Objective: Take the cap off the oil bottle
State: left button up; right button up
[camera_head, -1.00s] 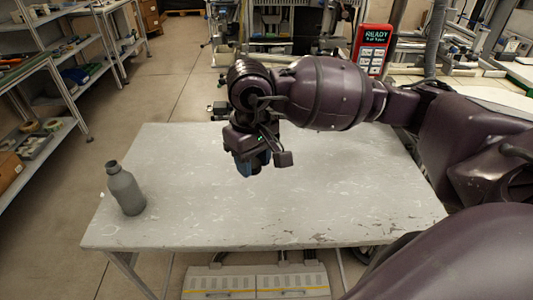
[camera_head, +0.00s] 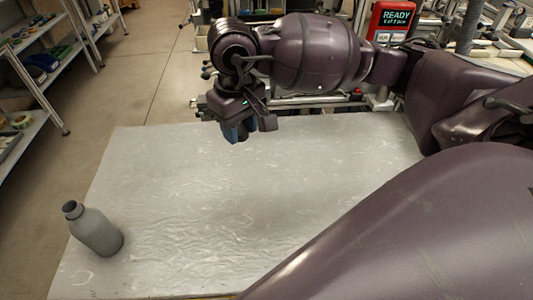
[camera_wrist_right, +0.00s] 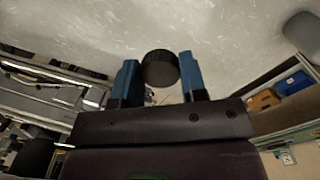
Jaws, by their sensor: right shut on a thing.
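The grey oil bottle (camera_head: 96,232) stands upright near the left edge of the table, with a dark neck top and no cap seen on it. My right gripper (camera_head: 237,131) is over the table's far edge, well away from the bottle, pointing down. In the right wrist view its two blue fingers (camera_wrist_right: 158,78) are shut on a dark round cap (camera_wrist_right: 160,68). The grey rounded shape at that view's upper right looks like the bottle (camera_wrist_right: 303,36). My left gripper is not in view.
The worn grey table (camera_head: 240,210) is otherwise clear. Shelves (camera_head: 30,75) with goods stand at the left across the floor. A red display box (camera_head: 392,20) reading READY stands behind the table. My own purple arm parts hide the table's right side.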

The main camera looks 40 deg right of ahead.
jog(key=shift+s+f+m+b, duration=0.1)
jog(key=shift+f+m+b, duration=0.3)
jog(key=shift+b, duration=0.25)
jog(key=shift+f, duration=0.1)
send_near(247, 194)
notch_tip(247, 194, down, 2)
jog(key=shift+f+b, duration=0.1)
jog(key=shift+b, duration=0.45)
jog(key=shift+f, duration=2.55)
